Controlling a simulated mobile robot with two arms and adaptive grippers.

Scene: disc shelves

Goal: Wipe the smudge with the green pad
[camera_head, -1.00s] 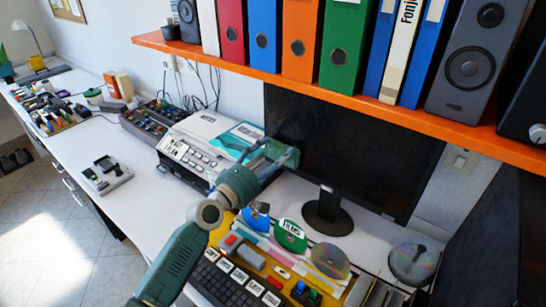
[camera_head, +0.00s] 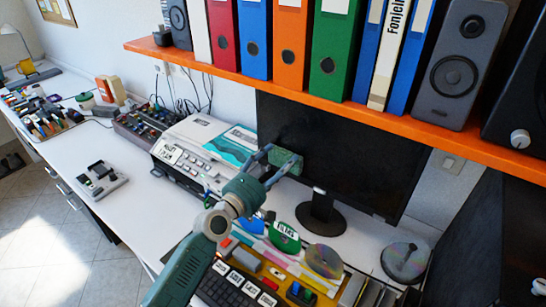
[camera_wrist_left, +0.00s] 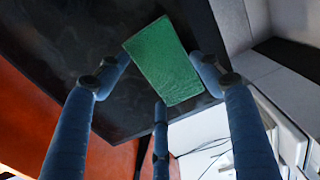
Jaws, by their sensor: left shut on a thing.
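My left gripper (camera_head: 272,164) is shut on the green pad (camera_head: 287,160), in front of the left part of the dark monitor screen (camera_head: 345,160). The left wrist view shows the green pad (camera_wrist_left: 165,62) held between the blue fingers, with the dark screen (camera_wrist_left: 75,90) behind it. Faint grey smears (camera_wrist_left: 75,42) show on the screen there; their full extent is unclear, and the pad hides part of the screen. I cannot tell whether the pad touches the screen. My right gripper is not in view.
An orange shelf (camera_head: 300,95) with binders and speakers overhangs the monitor. A printer (camera_head: 185,150) stands left of the gripper. A keyboard (camera_head: 232,285), a disc spindle (camera_head: 405,262) and small items crowd the desk below. The desk is clearer at the left front.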

